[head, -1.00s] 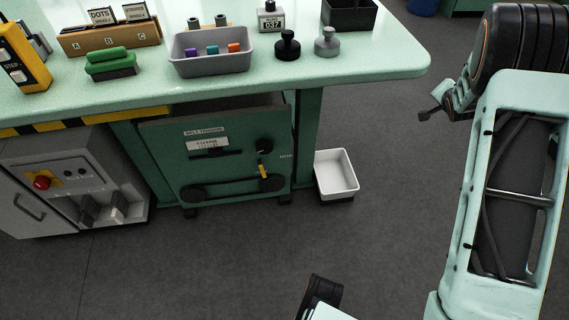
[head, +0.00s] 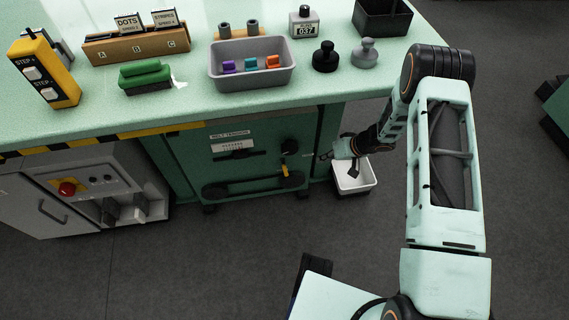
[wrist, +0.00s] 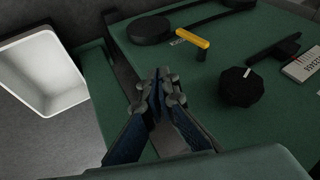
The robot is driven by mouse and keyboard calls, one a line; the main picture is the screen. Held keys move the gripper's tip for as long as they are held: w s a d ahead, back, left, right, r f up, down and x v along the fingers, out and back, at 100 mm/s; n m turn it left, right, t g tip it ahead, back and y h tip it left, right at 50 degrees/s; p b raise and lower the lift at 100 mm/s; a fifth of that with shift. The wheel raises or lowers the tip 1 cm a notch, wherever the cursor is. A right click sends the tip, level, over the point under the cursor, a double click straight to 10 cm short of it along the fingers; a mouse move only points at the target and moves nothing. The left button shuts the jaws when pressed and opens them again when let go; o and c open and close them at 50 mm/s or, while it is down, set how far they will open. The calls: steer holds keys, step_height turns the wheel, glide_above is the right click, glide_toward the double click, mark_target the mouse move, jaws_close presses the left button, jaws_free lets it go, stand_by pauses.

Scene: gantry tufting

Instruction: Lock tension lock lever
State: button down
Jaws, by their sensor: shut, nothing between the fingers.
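The yellow lever (head: 284,170) is on the green belt-tension panel (head: 190,166), below a black knob (head: 289,146). In the head view it stands nearly vertical. In the wrist view the yellow lever (wrist: 192,38) lies beyond my fingertips, on a short dark post, with the black knob (wrist: 240,87) to its lower right. My gripper (head: 326,156) is to the right of the lever in the head view, apart from it. In the wrist view my gripper (wrist: 159,85) has its fingertips together and empty, over the panel's edge area.
A white bin (head: 354,186) stands on the floor right of the panel, close below my gripper. The tabletop (head: 130,113) overhangs the panel. A dark belt and round pulleys (wrist: 150,29) lie beyond the lever. A grey control cabinet (head: 35,206) is at left.

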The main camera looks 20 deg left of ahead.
mark_target(285, 168)
steer(key=s+a+f+b, duration=0.2)
steer(key=a+f+b, duration=0.2)
steer(key=a+f, duration=0.5)
steer(key=shift+a+b, duration=0.2)
steer(key=shift+b, duration=0.2)
steer(key=shift+s+f, duration=0.1)
steer(key=shift+s+a+f, duration=0.35)
steer(key=shift+a, duration=0.2)
steer(key=shift+r, duration=0.1)
